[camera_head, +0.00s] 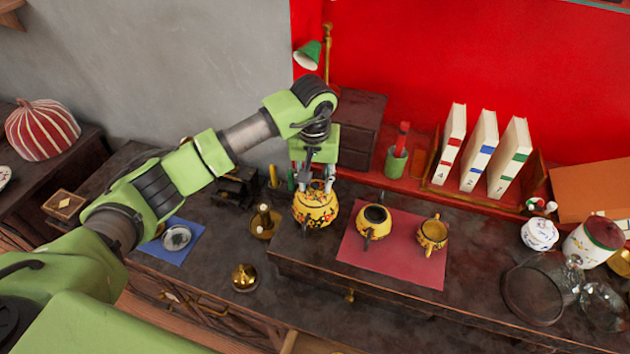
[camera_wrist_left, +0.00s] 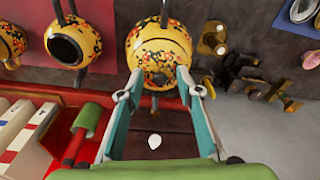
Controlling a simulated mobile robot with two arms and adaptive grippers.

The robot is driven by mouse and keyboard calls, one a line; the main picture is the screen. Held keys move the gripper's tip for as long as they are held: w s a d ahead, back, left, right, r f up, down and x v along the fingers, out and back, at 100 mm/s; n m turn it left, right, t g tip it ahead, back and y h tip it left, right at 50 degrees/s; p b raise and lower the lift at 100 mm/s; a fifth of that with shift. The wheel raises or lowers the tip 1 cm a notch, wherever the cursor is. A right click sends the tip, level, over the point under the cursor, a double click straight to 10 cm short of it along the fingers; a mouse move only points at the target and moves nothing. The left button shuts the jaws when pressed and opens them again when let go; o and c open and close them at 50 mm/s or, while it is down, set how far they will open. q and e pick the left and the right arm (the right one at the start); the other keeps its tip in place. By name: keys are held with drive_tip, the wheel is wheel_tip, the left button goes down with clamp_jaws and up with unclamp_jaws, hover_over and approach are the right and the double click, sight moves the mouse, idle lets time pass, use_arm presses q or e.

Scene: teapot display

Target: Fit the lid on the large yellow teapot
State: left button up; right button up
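A large yellow teapot (camera_head: 314,212) with a red and dark floral pattern stands on the wooden surface, left of the red mat. My left gripper (camera_head: 318,182) points down at its top. In the left wrist view the fingers (camera_wrist_left: 158,80) are spread apart at the near upper part of this pot (camera_wrist_left: 158,45). A rounded, lid-like part shows between the fingertips, but I cannot tell whether it is gripped or seated. My right gripper is not in view.
A smaller yellow pot (camera_head: 374,220) with a dark open top and a yellow cup-like vessel (camera_head: 432,236) stand on the red mat (camera_head: 394,265). Books (camera_head: 480,152) and glass jars (camera_head: 533,290) are at right.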

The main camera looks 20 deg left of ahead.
use_arm(q)
wheel_tip(320, 180, up, 12)
drive_tip(key=s, duration=0.1)
drive_tip(key=shift+s+d, duration=0.15)
drive_tip(key=shift+s, duration=0.1)
idle(0.4)
drive_tip(key=shift+f, duration=0.1)
